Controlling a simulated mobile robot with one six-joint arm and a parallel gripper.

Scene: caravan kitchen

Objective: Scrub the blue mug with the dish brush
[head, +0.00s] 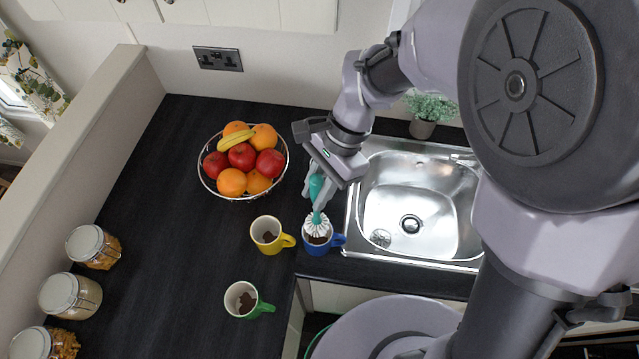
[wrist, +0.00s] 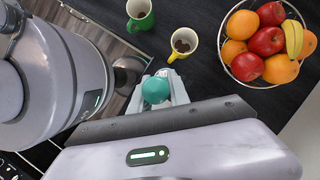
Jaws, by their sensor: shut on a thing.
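My gripper (head: 315,187) is shut on the teal handle of the dish brush (head: 318,217), whose white bristle head points down. The brush handle's end also shows in the wrist view (wrist: 155,90). The blue mug (head: 332,243) stands upright on the dark counter beside the sink, its handle to the right. The bristle head is at the mug's mouth and overlaps its opening. I cannot tell how deep the bristles sit or whether they touch the inside. Dark matter shows in the mug below the bristles. In the wrist view the blue mug and bristles are hidden.
A yellow mug (head: 262,242) stands close left of the blue one, and a green mug (head: 236,297) nearer the front. A fruit bowl (head: 207,183) is behind. The steel sink (head: 385,235) lies right, with a potted plant (head: 424,127) behind. Jars (head: 70,297) line the left.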

